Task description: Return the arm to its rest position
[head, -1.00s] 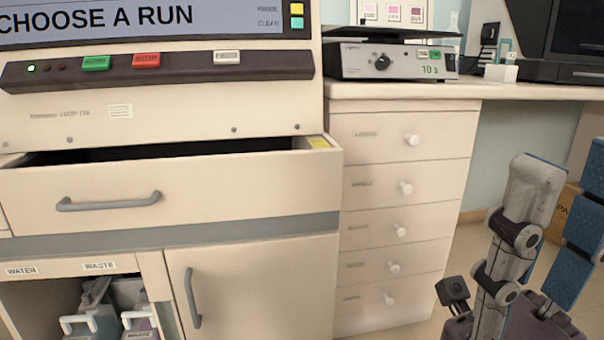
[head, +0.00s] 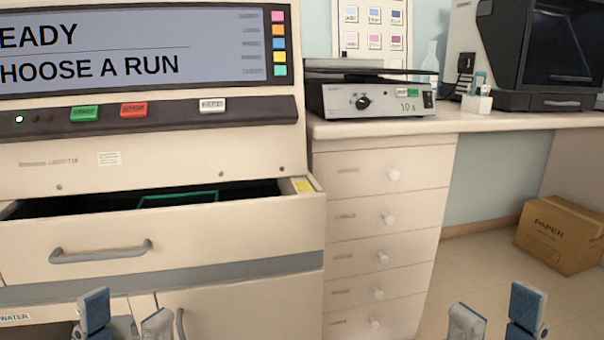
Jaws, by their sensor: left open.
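My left gripper (head: 126,312) shows at the bottom edge on the left, in front of the machine's lower front. Its two fingertips, one with a blue pad, point up with a clear empty gap between them. My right gripper (head: 497,312) shows at the bottom edge on the right, over the floor. Its two fingertips also point up, apart and with nothing between them. The rest of both arms is below the picture.
The staining machine's drawer (head: 170,238) stands open, with a green-rimmed item (head: 178,198) inside. A drawer cabinet (head: 380,240) stands beside it. A slide-timer device (head: 370,98) is on the counter (head: 390,125). A paper box (head: 560,235) is on the floor at right.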

